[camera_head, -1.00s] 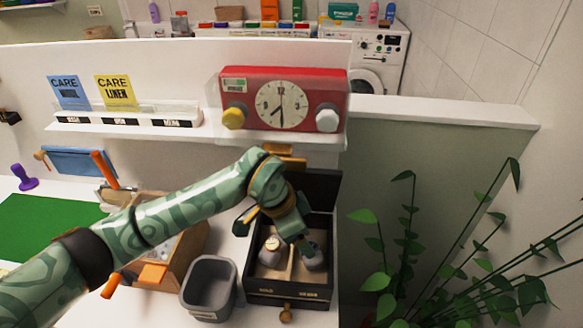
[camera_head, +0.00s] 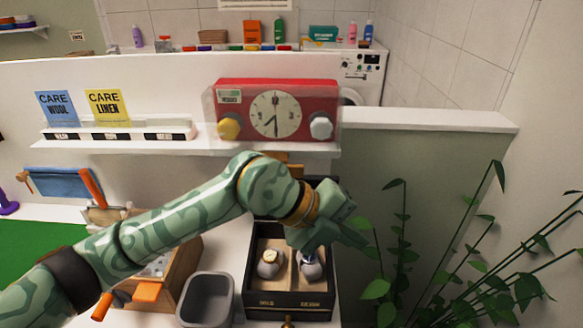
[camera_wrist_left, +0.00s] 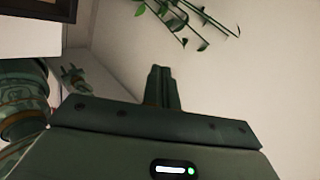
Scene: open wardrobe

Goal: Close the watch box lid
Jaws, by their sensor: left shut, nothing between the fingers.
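The watch box (camera_head: 290,302) is a dark open box with two light-lined compartments. A cushion with a gold-faced watch (camera_head: 269,262) sits in the left compartment. A cushion with a watch (camera_head: 311,268) sits in the right one; its dial is unclear. The box lid stands raised at the back, mostly hidden behind my left arm. My left gripper (camera_head: 355,236) is above the box's right side, pointing right and down, apart from the cushions. Its fingers show shut and empty in the left wrist view (camera_wrist_left: 162,88).
A grey bin (camera_head: 206,298) and a wooden box (camera_head: 178,272) stand to the left. A leafy plant (camera_head: 400,262) fills the right side, near my gripper.

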